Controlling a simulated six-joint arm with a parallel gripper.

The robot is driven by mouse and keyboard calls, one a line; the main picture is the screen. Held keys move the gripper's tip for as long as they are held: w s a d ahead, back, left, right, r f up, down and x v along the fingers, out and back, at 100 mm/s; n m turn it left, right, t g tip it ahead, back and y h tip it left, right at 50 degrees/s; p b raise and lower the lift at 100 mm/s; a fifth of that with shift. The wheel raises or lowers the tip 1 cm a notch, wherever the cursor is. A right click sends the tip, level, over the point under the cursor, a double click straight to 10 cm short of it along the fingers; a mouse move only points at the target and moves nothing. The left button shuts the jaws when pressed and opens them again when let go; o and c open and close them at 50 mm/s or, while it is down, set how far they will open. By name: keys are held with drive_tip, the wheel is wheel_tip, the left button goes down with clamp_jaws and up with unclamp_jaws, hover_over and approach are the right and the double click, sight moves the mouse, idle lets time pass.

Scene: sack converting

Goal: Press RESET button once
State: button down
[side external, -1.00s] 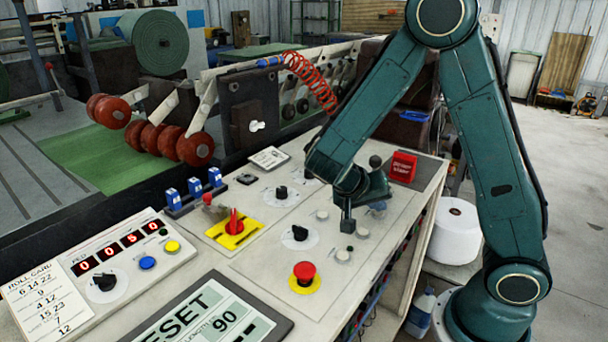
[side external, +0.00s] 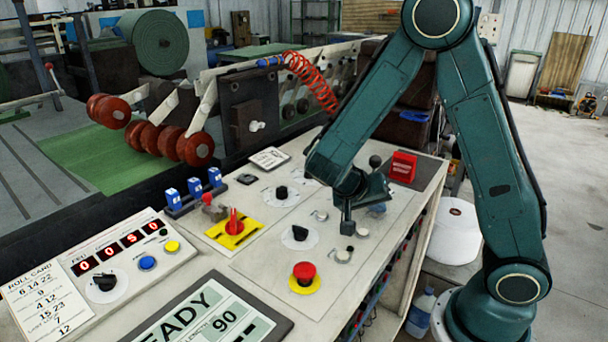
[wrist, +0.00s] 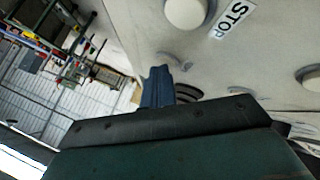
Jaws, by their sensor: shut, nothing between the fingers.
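My gripper (side external: 347,229) is shut and empty, pointing down over the right part of the control panel (side external: 270,250). Its fingertips also show in the wrist view (wrist: 157,84), close to the panel surface. Whether they touch it cannot be told. Small pale round buttons lie around it: one front-left (side external: 343,256), one to the right (side external: 362,233) and one behind-left (side external: 320,215). No RESET label on a button is legible. The display (side external: 205,318) at the front reads "…EADY", its left part cut off. In the wrist view a pale button (wrist: 187,12) sits beside a STOP label (wrist: 234,14).
A red mushroom button (side external: 304,272) on a yellow base stands in front of my gripper. A red coiled hose (side external: 312,80) hangs behind.

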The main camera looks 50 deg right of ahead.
sight(376, 218)
drive_tip(key=shift+r, duration=0.85)
wheel_tip(376, 218, up, 5)
idle(0.8)
drive_tip(key=shift+s+r, duration=0.1)
idle(0.6)
